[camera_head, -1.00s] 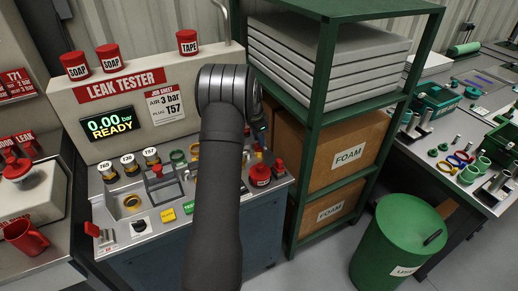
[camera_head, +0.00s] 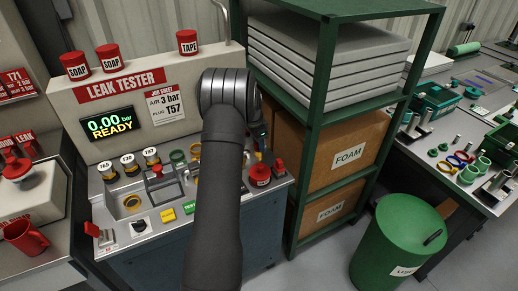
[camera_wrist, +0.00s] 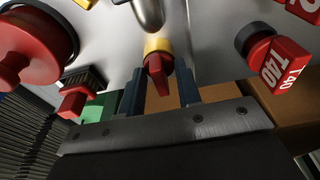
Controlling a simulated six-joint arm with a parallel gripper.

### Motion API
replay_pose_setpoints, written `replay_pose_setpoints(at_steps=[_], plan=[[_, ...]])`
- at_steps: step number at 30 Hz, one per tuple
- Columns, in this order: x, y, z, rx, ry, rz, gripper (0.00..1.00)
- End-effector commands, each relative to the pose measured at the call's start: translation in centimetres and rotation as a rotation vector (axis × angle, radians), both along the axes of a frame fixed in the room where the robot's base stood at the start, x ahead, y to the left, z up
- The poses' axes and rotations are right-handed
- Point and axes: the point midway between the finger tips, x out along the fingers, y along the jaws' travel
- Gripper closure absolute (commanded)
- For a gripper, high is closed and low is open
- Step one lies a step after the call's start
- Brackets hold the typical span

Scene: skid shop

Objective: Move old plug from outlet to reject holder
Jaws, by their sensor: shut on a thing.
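The old plug (camera_wrist: 157,66), a red grip with a yellow collar, sits between the two blue fingers of my gripper (camera_wrist: 161,76) in the wrist view. My gripper is shut on its red part. The metal outlet tube (camera_wrist: 148,12) is just above the yellow collar in the picture; I cannot tell whether the plug is still seated on it. In the head view my own arm hides the plug and most of my gripper, at the right end of the leak tester (camera_head: 125,95). I cannot identify the reject holder for certain.
In the wrist view, a red-capped T40 piece (camera_wrist: 275,66) is to the right, and a red-handled brush (camera_wrist: 78,92) and a large red knob (camera_wrist: 30,45) are to the left. A green shelf with foam boxes (camera_head: 347,155) stands close to the tester's right side.

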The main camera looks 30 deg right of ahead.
Motion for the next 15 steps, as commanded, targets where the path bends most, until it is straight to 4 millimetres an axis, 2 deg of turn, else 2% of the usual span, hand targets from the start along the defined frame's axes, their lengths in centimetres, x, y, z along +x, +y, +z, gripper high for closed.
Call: replay_pose_setpoints(at_steps=[15], plan=[[0.1,0.0,3.7,-0.001,-0.002,-0.001,0.85]])
